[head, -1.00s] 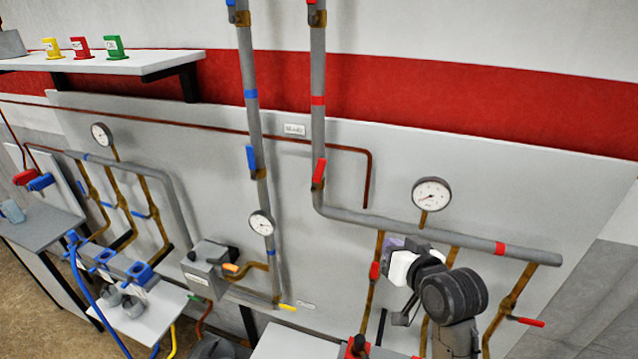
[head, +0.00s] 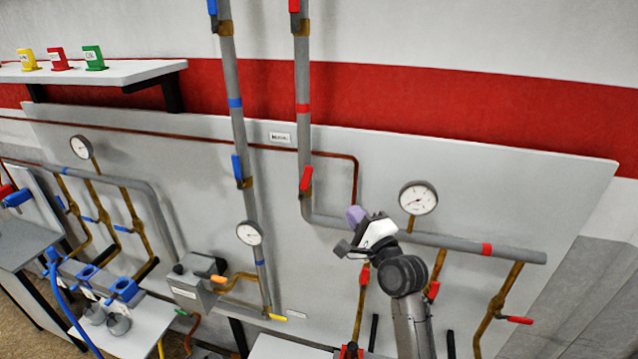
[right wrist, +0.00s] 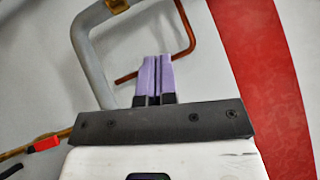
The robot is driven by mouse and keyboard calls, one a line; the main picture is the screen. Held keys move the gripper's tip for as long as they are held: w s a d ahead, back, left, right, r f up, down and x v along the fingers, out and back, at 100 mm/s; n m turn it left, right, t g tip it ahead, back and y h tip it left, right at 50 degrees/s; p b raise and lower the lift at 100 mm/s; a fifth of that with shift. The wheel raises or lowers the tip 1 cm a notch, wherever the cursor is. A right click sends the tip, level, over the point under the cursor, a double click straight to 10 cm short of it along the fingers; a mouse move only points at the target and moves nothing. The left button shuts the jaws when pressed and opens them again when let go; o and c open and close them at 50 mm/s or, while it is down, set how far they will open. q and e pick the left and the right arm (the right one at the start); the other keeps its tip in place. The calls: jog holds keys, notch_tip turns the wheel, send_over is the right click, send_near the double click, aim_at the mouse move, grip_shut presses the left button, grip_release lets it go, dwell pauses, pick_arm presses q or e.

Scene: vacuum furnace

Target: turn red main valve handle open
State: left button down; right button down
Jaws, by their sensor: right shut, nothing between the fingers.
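A red lever handle (head: 305,178) sits on a brass valve on the grey vertical pipe with the red band, left of my right gripper. It points along the pipe, slightly tilted. I cannot tell for certain that it is the main valve. Another red handle (head: 294,6) is higher on the same pipe, cut by the top edge. My right gripper (head: 355,215) has purple fingers that are shut and empty, in front of the panel near the pipe bend, below and right of the middle handle. The fingers show together in the right wrist view (right wrist: 153,78). My left gripper is not visible.
A grey horizontal pipe (head: 455,247) with a gauge (head: 418,198) and brass branches with small red handles (head: 519,320) lies to the right. A blue-handled pipe (head: 240,135) stands left.

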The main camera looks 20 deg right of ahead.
jog(key=p, duration=0.2)
send_near(305, 184)
jog(key=w+d+r, duration=0.3)
jog(key=w+d, duration=0.1)
jog(key=d, duration=0.1)
jog(key=w+a, duration=0.1)
jog(key=w+a+p, duration=0.1)
jog(key=a, duration=0.1)
jog(key=shift+w+a+r+p, duration=0.2)
jog(key=shift+w+a+p, duration=0.1)
jog(key=shift+a, duration=0.05)
